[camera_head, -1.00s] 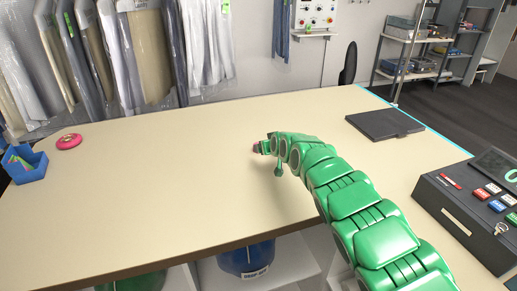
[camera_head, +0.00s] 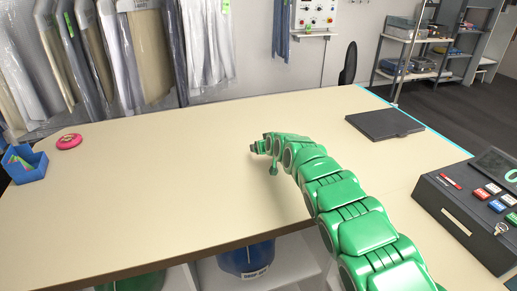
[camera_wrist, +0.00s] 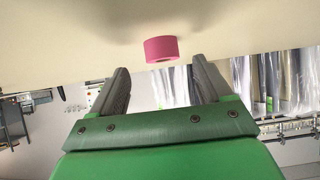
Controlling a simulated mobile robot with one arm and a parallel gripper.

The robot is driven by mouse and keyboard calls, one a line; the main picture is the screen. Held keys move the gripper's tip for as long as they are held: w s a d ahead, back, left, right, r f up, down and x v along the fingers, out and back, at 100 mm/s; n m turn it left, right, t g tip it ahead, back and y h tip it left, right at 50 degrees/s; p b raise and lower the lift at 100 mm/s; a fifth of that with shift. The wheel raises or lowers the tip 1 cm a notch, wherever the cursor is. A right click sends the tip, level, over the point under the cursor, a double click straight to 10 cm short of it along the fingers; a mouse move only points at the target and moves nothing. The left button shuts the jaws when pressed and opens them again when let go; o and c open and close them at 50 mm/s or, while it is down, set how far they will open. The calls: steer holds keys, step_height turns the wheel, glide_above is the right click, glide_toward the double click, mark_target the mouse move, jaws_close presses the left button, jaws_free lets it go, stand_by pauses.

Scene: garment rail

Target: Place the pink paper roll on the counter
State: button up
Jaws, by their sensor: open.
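The pink paper roll (camera_wrist: 161,47) shows in the wrist view, upside down like the rest of that picture. It appears to stand on the counter (camera_head: 150,200), just beyond and between the fingertips, with no finger touching it. My gripper (camera_wrist: 160,66) is open and empty, its two dark fingers spread wide. In the head view my gripper (camera_head: 253,147) is low over the middle of the counter. I cannot make out the roll beside it there; my gripper may hide it.
A flat pink round thing (camera_head: 69,141) lies at the counter's left, near a blue box (camera_head: 26,166). A dark flat pad (camera_head: 384,124) and a cash register (camera_head: 470,210) are on the right. Covered garments (camera_head: 140,50) hang behind. The counter's middle left is clear.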

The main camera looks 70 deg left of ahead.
steer(key=shift+s+x, duration=0.25)
steer(key=shift+x, duration=0.85)
steer(key=shift+a+f, duration=0.1)
steer(key=shift+a, duration=0.45)
steer(key=shift+a+f, duration=0.4)
steer(key=shift+f, duration=0.05)
steer(key=shift+w, duration=0.1)
steer(key=shift+c, duration=0.2)
steer(key=c, duration=1.2)
step_height(320, 180, up, 10)
